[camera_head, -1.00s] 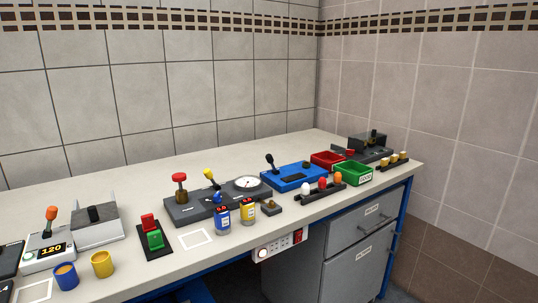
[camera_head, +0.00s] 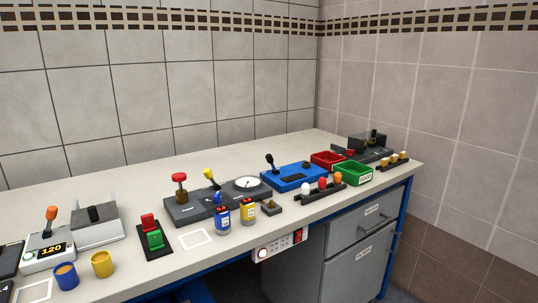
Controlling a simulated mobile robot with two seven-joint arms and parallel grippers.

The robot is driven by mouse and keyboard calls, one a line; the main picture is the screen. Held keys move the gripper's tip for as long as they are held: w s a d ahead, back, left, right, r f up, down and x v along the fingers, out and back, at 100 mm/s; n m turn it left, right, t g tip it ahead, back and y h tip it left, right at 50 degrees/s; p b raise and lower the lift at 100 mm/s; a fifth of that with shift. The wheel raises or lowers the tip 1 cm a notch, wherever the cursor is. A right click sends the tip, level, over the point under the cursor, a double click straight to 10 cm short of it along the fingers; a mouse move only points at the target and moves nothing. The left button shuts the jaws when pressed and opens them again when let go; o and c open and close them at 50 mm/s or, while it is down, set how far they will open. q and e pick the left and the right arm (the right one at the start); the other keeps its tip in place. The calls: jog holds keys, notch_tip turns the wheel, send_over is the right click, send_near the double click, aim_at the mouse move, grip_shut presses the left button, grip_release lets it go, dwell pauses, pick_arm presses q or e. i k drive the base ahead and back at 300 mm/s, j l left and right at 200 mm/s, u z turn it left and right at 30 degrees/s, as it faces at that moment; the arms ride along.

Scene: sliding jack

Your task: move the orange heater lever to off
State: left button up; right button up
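The orange heater lever (camera_head: 51,215) stands on a white box (camera_head: 47,252) at the left of the bench. It has an orange knob on a dark shaft and looks close to upright. A dark display on the box front reads 120 in orange. No off mark can be made out at this size. Neither of my grippers shows in the head view.
On the white bench (camera_head: 130,180), a blue cup (camera_head: 66,276) and a yellow cup (camera_head: 103,264) stand in front of the heater box. A red and green switch (camera_head: 153,238) stands further right.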

aim_at(52, 214)
jog(key=u, duration=1.35)
